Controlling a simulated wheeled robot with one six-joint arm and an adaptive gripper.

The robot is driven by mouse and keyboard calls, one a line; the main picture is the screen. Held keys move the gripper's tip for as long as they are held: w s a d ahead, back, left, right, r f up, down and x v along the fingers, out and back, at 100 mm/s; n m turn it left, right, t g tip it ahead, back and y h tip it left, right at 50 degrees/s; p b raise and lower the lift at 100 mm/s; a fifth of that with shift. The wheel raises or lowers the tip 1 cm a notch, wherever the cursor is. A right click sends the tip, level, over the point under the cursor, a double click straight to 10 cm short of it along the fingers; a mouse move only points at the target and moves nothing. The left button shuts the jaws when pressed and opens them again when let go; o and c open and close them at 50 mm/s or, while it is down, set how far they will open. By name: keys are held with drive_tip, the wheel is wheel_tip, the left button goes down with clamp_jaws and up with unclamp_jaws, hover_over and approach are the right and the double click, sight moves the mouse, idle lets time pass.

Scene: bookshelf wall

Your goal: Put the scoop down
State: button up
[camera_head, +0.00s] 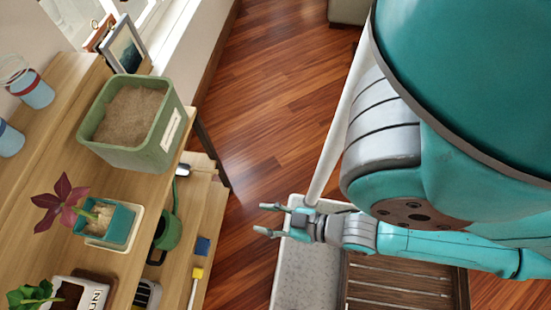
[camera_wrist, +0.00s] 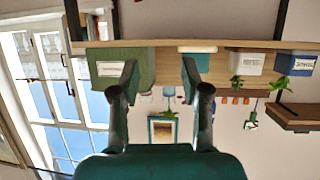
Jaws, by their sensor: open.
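A small metal scoop-like tool (camera_head: 183,170) lies on the lower shelf beside the green box; only part of it shows, and I cannot tell for sure that it is the scoop. My gripper (camera_head: 270,220) is open and empty, out over the floor to the right of the shelves, apart from them. In the wrist view my gripper (camera_wrist: 160,80) also shows its two fingers spread with nothing held between them. No scoop can be made out in the wrist view.
A green box of soil (camera_head: 165,150) stands on the wooden upper shelf (camera_head: 55,150). A teal pot (camera_head: 120,225) with a red plant stands nearer. A green watering can (camera_head: 168,230) and a yellow-and-blue brush (camera_head: 197,272) are on the lower shelf. Open floor (camera_head: 265,90) lies beyond.

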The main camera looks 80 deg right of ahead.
wheel_tip(320, 180, up, 7)
drive_tip(key=s+a+t+y, duration=0.1)
drive_tip(key=s, duration=0.1)
drive_tip(key=shift+s+f+n, duration=0.15)
drive_tip(key=shift+f+n, duration=0.05)
drive_tip(key=shift+n, duration=0.1)
